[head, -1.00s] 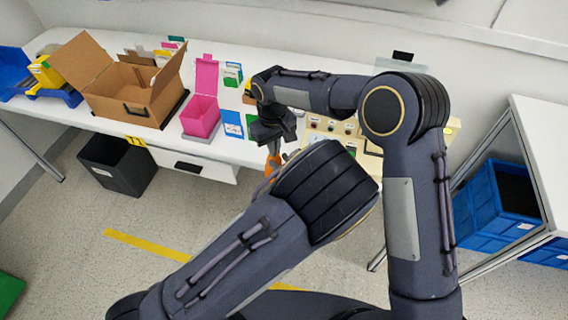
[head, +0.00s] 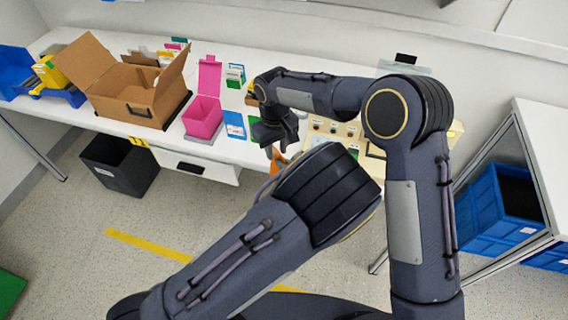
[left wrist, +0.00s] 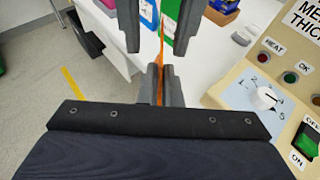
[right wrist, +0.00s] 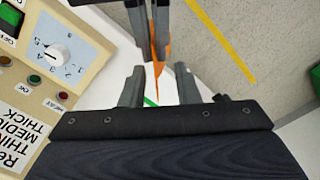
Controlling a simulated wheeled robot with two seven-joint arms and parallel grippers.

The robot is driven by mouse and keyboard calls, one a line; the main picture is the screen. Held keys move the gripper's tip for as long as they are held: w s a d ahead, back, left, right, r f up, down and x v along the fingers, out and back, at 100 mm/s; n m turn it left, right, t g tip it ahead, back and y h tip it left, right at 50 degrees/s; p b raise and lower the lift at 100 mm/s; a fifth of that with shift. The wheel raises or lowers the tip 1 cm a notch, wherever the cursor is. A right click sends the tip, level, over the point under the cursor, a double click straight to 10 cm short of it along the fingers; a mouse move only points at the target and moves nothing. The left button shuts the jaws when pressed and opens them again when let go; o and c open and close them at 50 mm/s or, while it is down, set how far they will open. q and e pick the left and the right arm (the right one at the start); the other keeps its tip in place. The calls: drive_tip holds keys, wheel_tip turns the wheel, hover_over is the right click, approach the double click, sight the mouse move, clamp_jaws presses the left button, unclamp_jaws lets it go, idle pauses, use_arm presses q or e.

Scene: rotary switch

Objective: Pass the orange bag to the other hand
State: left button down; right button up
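The orange bag shows as a thin, edge-on strip in the left wrist view (left wrist: 160,62) and the right wrist view (right wrist: 155,72). My left gripper (left wrist: 161,84) is shut on it. In the head view the left gripper is hidden behind my left arm, and only a small part of the bag (head: 277,161) shows. My right gripper (right wrist: 158,88) is open, facing the left one, with its fingers apart on either side of the bag's edge. Gaps show between those fingers and the bag. In the head view the right gripper (head: 279,138) is above the bag.
A beige control panel (head: 337,130) with a white rotary knob (left wrist: 264,98) is close beside the grippers. The white table (head: 222,148) also holds a pink box (head: 203,117) and an open cardboard box (head: 130,100). A black bin (head: 118,166) stands on the floor.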

wheel_tip(320, 180, up, 11)
drive_tip(key=s+d+r+m+t+y, duration=0.15)
drive_tip(key=s+d+r, duration=0.3)
drive_tip(key=d, duration=0.45)
drive_tip(key=s+d+r+m+y, duration=0.15)
drive_tip(key=s+d+r, duration=0.3)
drive_tip(key=d, duration=0.45)
drive_tip(key=s+d+f+m+t, duration=0.2)
drive_tip(key=s+d+f+m, duration=0.1)
drive_tip(key=s, duration=0.7)
drive_tip(key=s+d+f+m+t, duration=0.2)
drive_tip(key=s+d+f, duration=0.2)
drive_tip(key=s, duration=0.6)
drive_tip(key=shift+s+m+y, duration=0.15)
drive_tip(key=shift+m+y, duration=0.25)
